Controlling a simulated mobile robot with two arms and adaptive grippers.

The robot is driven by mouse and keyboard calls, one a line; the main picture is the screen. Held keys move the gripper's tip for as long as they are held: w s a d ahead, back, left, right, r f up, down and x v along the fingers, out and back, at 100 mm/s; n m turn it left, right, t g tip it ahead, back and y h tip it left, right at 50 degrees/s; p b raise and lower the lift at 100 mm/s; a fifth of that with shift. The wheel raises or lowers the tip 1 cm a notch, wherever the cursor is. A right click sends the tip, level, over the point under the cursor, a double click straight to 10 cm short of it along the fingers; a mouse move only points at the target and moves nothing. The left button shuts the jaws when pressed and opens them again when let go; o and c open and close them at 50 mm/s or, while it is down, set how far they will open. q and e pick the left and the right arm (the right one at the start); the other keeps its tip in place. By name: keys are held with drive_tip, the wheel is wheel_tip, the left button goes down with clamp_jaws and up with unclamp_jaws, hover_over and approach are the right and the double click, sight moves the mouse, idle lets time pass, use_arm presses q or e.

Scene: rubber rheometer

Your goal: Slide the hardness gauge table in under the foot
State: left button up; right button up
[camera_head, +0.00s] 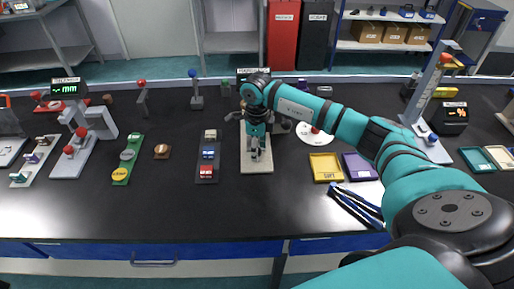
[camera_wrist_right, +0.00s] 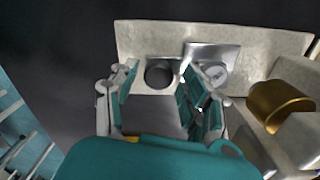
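The hardness gauge stands mid-bench on a pale base (camera_head: 257,163), which also shows in the right wrist view (camera_wrist_right: 140,35). My right gripper (camera_head: 255,150) reaches down over the front part of this base. In the wrist view, the fingers of my right gripper (camera_wrist_right: 160,98) are spread apart, with a grey area between them. A dark round spot (camera_wrist_right: 160,74) lies on the base just beyond the fingertips. A silver plate (camera_wrist_right: 205,52) sits beside the right finger and is partly covered by it. I cannot tell which part is the table; my arm hides the foot. My left gripper is out of view.
A brass cylinder (camera_wrist_right: 280,105) is close to the right of my right gripper. A strip with several blocks (camera_head: 208,158) lies left of the gauge. Yellow (camera_head: 325,168) and purple (camera_head: 360,167) trays lie to its right.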

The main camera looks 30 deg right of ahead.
drive_tip(key=shift+r, duration=0.55)
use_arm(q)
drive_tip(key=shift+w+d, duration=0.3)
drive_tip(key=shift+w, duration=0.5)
use_arm(e)
wheel_tip(320, 180, up, 11)
